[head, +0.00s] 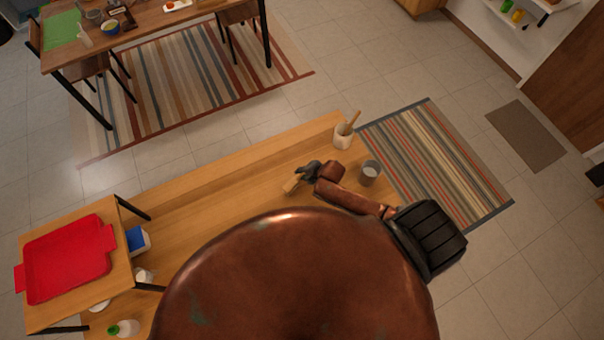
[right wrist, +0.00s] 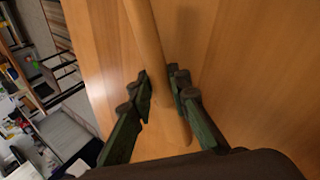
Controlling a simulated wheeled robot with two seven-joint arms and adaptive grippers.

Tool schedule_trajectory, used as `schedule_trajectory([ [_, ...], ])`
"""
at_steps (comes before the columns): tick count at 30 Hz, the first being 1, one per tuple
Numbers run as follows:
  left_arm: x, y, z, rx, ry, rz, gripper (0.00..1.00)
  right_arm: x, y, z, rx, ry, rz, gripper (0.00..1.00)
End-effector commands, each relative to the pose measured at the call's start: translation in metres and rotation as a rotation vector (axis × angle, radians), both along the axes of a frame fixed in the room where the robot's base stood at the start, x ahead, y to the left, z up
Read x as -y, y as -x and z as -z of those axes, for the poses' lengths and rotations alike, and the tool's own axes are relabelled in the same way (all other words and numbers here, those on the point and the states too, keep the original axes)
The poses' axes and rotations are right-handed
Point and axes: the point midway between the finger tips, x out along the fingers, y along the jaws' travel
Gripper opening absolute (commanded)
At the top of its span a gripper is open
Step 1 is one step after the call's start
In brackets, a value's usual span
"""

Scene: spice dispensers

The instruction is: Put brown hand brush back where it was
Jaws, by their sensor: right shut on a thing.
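My right gripper (head: 311,171) is over the wooden counter (head: 230,165), toward its right end. It is shut on the brown hand brush, whose light wooden part (head: 291,185) pokes out beside the fingers in the head view. In the right wrist view a long pale brown handle (right wrist: 149,38) runs between the green-black fingers (right wrist: 161,86), with the counter surface behind it. The rest of the brush is hidden or out of frame. I cannot tell whether the brush touches the counter. My left gripper is not in view.
A grey cup (head: 370,174) and a white holder with wooden utensils (head: 342,137) stand close to my right gripper. A red tray (head: 68,258) lies on a raised shelf at left, with a blue and white box (head: 139,240) beside it. The counter's middle is clear.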

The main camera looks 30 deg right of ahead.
Motion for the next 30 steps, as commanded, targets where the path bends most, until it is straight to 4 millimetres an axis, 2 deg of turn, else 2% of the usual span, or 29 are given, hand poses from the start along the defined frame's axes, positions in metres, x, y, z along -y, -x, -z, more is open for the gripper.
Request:
schedule_trajectory([
  [7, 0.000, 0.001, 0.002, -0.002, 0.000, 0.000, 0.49, 0.000, 0.000, 0.002, 0.001, 0.001, 0.000, 0.00],
  [8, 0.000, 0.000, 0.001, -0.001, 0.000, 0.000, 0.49, 0.000, 0.000, 0.001, 0.000, 0.001, 0.000, 0.19],
  [15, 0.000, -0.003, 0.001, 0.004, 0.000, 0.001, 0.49, 0.000, 0.000, 0.001, 0.000, 0.001, -0.001, 0.34],
  [23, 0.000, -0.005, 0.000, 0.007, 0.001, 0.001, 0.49, 0.000, 0.000, 0.000, 0.000, 0.000, 0.000, 0.34],
  [30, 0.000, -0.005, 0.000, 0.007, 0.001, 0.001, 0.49, 0.005, 0.012, -0.019, 0.002, 0.002, -0.001, 0.34],
])
